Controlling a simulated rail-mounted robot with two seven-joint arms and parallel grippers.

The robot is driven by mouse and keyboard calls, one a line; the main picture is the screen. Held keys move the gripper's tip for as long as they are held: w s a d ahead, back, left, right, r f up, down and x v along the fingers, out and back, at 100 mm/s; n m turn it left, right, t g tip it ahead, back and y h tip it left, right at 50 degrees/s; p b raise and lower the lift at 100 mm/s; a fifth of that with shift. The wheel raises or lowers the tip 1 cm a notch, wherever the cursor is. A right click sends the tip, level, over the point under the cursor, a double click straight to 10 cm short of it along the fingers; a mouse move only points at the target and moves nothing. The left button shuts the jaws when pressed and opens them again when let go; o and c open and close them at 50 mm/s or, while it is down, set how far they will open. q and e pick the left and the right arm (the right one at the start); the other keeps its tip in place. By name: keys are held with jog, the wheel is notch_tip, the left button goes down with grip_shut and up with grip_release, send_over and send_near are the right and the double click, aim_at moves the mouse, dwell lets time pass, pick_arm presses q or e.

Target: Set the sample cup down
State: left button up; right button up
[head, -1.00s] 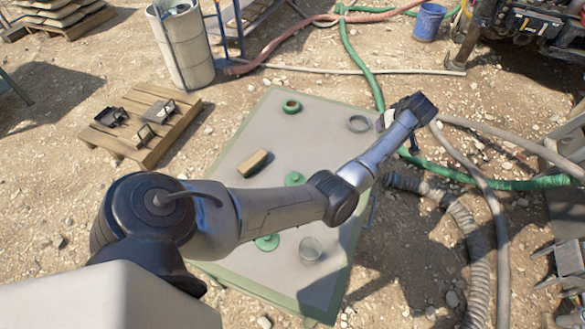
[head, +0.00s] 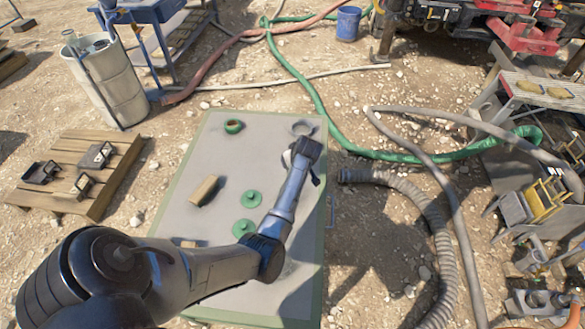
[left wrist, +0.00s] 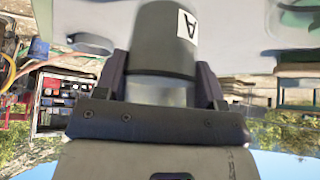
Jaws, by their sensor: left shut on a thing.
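The sample cup (left wrist: 166,45) is dark grey with a white label marked A, and it shows in the left wrist view. My left gripper (left wrist: 160,84) is shut on it, one finger on each side. In the head view my left gripper (head: 306,162) is over the right part of the pale, green-edged table (head: 190,165), just below a grey ring (head: 302,128). The cup is mostly hidden there, and I cannot tell whether it touches the table. My right gripper is not in view.
My arm covers the lower table. A pallet (head: 75,178) lies left; hoses (head: 425,215) lie right. The upper middle of the table is clear.

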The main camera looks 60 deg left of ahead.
pick_arm(q)
jog(key=shift+s+f, duration=0.15)
jog(key=shift+f, duration=0.1)
jog(key=shift+f+b, duration=0.6)
jog(key=shift+f, duration=1.25)
jog(key=shift+f, duration=0.15)
jog(key=o, duration=1)
